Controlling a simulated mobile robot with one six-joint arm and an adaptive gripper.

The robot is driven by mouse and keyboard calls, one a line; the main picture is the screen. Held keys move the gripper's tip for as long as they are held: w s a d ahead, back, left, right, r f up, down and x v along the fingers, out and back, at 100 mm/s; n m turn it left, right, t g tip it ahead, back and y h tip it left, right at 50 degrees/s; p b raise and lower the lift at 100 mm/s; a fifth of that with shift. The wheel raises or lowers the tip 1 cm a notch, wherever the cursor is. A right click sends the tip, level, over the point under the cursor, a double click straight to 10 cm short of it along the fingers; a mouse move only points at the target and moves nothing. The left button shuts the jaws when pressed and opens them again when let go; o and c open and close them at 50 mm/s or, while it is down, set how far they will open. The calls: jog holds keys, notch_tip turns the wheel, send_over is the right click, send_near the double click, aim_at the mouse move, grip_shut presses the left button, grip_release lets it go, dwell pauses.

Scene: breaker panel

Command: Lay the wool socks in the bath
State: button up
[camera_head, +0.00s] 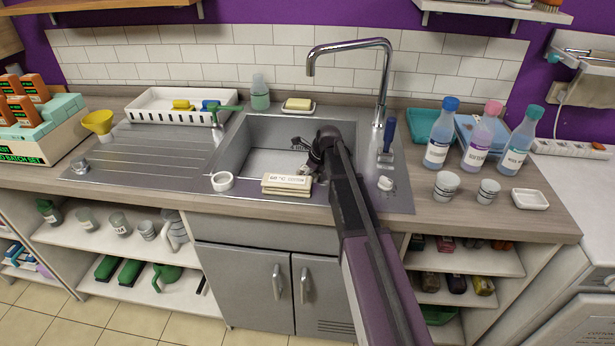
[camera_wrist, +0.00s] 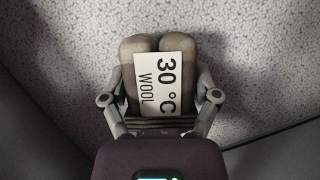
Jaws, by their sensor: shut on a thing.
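The wool socks (camera_wrist: 138,47) are a brownish-grey rolled pair with a white label reading "30 °C WOOL" in the wrist view. My gripper (camera_wrist: 160,98) is shut on them, with one finger at each side. In the head view my gripper (camera_head: 312,160) is down over the sink basin (camera_head: 262,135), at its right side. The socks cannot be made out clearly there. A pale speckled surface lies beyond the socks in the wrist view; I cannot tell whether they touch it. My arm hides the basin's right part.
The tall tap (camera_head: 383,85) stands behind right. Labelled bottles (camera_head: 441,133) and cups (camera_head: 446,186) stand on the right counter. The ribbed drainer (camera_head: 150,155) has free room.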

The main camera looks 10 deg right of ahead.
jog(key=shift+f+b, duration=0.6)
jog(key=shift+b, duration=0.05)
jog(key=o, duration=1.1)
jog(key=shift+r, duration=0.15)
jog(key=shift+r+p, duration=0.9)
jog(key=shift+p, duration=0.15)
jog(key=p+v, duration=1)
jog(key=v, duration=0.1)
jog(key=shift+s+d, duration=0.1)
jog(key=shift+d, duration=0.05)
